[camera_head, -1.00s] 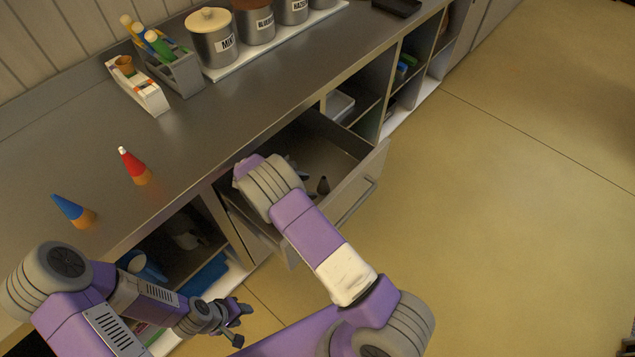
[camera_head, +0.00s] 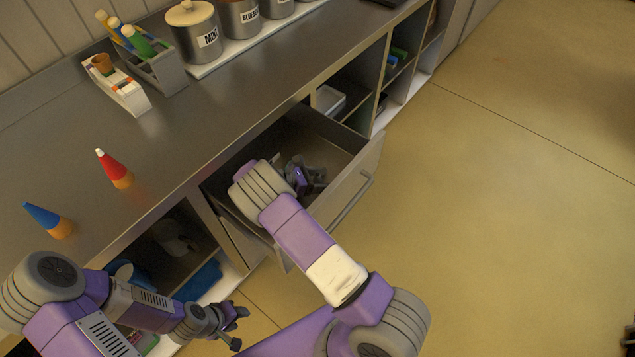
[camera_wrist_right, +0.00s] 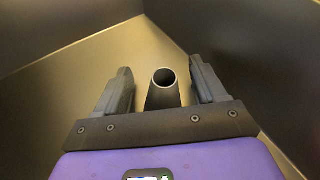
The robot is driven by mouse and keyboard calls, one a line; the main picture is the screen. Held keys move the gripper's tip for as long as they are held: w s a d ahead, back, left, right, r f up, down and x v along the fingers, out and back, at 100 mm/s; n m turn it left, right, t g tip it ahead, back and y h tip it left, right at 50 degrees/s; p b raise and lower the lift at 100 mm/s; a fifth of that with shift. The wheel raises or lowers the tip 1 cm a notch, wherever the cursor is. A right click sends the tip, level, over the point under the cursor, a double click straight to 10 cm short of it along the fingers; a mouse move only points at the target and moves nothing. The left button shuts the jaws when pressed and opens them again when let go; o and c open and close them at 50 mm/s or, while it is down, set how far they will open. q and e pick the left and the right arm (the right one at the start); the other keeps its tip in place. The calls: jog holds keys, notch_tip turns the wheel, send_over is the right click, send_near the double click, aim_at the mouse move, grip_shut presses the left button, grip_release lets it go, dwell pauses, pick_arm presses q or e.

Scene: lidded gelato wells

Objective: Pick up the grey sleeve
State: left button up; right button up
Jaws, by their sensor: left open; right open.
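The grey sleeve (camera_wrist_right: 163,90) is a hollow dark tube, standing open end up in the open drawer (camera_head: 366,160). In the right wrist view it shows between the two fingers of my right gripper (camera_wrist_right: 160,82), with a gap on each side. The fingers are open and its lower part is hidden behind the gripper's body. In the head view my right gripper (camera_head: 314,178) is down inside the drawer, and I cannot make out the sleeve there. My left gripper (camera_head: 236,325) is open and empty, low in front of the cabinet.
A white rack (camera_head: 118,88), a grey caddy (camera_head: 160,75) and lidded canisters (camera_head: 195,35) stand behind. The drawer walls surround my right gripper. Floor is clear to the right.

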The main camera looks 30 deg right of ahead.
jog(key=c, duration=0.8)
